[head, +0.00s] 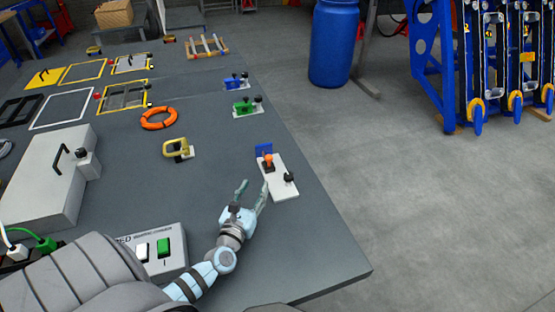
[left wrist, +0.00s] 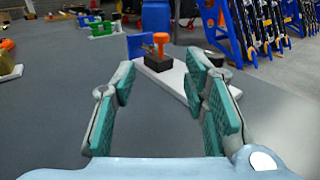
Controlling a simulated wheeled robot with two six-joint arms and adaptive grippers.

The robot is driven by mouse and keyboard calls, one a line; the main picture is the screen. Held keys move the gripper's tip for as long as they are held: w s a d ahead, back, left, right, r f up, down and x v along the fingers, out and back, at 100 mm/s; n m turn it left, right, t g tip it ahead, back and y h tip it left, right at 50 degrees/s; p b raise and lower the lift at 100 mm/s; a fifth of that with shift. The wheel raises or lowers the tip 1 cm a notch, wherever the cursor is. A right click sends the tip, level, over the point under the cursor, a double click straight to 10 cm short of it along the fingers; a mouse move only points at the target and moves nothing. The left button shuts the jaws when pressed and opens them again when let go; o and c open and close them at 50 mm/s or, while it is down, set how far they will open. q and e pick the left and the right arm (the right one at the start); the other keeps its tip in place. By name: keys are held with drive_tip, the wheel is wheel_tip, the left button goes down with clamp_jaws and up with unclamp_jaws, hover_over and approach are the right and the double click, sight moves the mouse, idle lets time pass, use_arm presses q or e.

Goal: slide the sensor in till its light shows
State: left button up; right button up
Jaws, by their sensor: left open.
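A white base plate (head: 279,182) lies near the right edge of the grey table. It carries a blue upright plate (head: 264,149), an orange-topped piece that looks like the sensor (head: 268,160), and a black knob (head: 290,178). In the left wrist view the orange top (left wrist: 160,40) stands above a black block (left wrist: 158,63), close to the blue plate (left wrist: 140,46). No lit light can be made out. My left gripper (head: 252,190) is open and empty, just in front of the white plate, with its fingers pointing toward it. My right gripper is out of view.
A grey control box (head: 160,248) with a green switch and a white switch stands left of my gripper. A yellow clamp-like piece (head: 177,148), an orange ring (head: 158,118) and a green fixture (head: 245,108) lie farther back. The table front right is clear.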

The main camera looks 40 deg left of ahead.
sight(268, 162)
use_arm(q)
drive_tip(key=b+x, duration=0.2)
drive_tip(key=x, duration=1)
drive_tip(key=shift+w+f, duration=0.15)
drive_tip(key=shift+w, duration=0.1)
drive_tip(key=shift+w+a+b, duration=0.35)
drive_tip(key=shift+w, duration=0.25)
clamp_jaws()
